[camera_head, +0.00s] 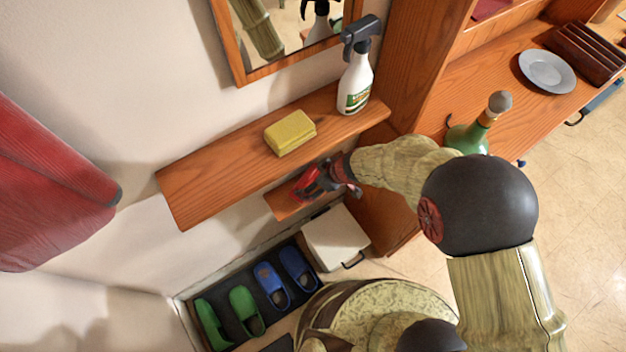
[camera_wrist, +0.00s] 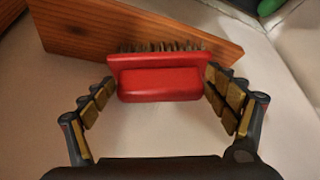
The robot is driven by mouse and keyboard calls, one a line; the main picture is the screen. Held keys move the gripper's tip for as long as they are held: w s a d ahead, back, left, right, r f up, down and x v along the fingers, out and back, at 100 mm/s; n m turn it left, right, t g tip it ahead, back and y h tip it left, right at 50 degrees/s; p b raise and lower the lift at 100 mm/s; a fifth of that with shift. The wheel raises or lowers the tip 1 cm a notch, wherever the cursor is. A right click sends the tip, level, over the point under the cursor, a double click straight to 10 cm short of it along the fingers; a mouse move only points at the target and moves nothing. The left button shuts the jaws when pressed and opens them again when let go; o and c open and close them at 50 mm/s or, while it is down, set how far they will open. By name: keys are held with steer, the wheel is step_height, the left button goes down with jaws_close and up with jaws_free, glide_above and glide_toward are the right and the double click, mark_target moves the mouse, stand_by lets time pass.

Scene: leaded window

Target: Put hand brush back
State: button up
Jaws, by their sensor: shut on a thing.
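The hand brush (camera_wrist: 158,82) is a red block with a row of dark bristles. In the wrist view it sits between the two fingers of my gripper (camera_wrist: 160,90), which is shut on it at its two ends. The bristles face away from the palm, in front of a small wooden board (camera_wrist: 85,32). I cannot tell whether they touch it. In the head view my gripper (camera_head: 326,180) and the red brush (camera_head: 306,184) are below the wooden shelf, by the small lower board (camera_head: 283,205). My arm partly hides them.
The upper shelf (camera_head: 215,178) holds a yellow sponge (camera_head: 290,132) and a spray bottle (camera_head: 356,78), close above my gripper. A mirror (camera_head: 285,30) hangs above. Below are a white box (camera_head: 336,238) and green and blue slippers (camera_head: 270,288). A green bottle (camera_head: 466,136) stands right of my arm.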

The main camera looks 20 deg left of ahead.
steer(key=shift+f, duration=0.1)
steer(key=o, duration=1.4)
steer(key=shift+r, duration=0.25)
steer(key=p+v, duration=0.3)
steer(key=v, duration=0.9)
